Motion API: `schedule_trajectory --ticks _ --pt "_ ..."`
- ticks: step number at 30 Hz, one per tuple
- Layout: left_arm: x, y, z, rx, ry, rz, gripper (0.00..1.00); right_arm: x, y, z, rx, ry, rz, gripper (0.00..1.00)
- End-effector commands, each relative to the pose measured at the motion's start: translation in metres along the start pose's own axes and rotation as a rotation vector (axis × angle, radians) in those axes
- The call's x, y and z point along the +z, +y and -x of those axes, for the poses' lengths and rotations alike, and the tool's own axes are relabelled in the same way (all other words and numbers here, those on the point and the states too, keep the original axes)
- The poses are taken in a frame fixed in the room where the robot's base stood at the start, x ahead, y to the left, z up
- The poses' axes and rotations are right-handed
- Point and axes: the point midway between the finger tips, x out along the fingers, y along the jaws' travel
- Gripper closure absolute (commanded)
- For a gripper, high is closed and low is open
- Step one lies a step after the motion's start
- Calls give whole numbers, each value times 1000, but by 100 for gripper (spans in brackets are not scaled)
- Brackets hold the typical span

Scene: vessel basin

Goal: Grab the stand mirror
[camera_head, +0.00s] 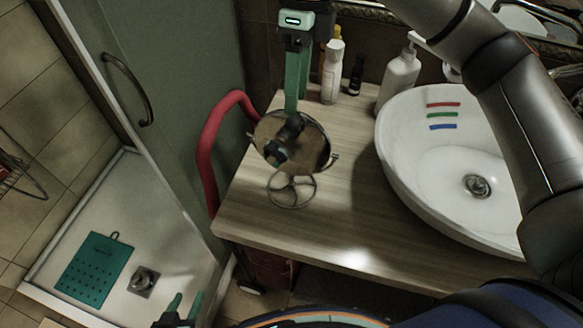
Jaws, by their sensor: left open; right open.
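The stand mirror (312,150) stands on the wooden counter near its left end. It has a round tilted glass and a round wire base (291,190). A dark reflection shows in the glass. My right gripper (296,104) comes down from the top of the view, with its green fingers at the mirror's upper edge. The fingers overlap in this view, so I cannot tell whether they touch the rim. It is open and not closed on the mirror. My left gripper (185,303) is low at the bottom edge, open and empty, well apart from the mirror.
A white basin (395,165) fills the counter's right side. A white pump bottle (399,78), a white bottle (332,75) and a small dark bottle (356,75) stand behind. A red rail (207,150) curves beside the counter's left edge. Counter in front of the mirror is clear.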

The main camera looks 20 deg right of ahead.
Motion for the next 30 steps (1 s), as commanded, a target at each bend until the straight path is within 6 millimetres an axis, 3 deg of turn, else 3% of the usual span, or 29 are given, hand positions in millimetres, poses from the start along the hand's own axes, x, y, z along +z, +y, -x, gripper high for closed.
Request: schedule_trajectory --ticks 4,12,20,30 --pt "-1 0 0 0 2 -1 50 0 1 -8 5 0 2 51" --pt "-4 0 3 0 0 -1 50 0 1 -55 7 0 3 51" --pt "-6 0 5 0 0 -1 50 1 0 -77 7 -2 3 51" --pt "-14 1 13 0 0 -1 50 1 -4 -122 7 -2 3 51"
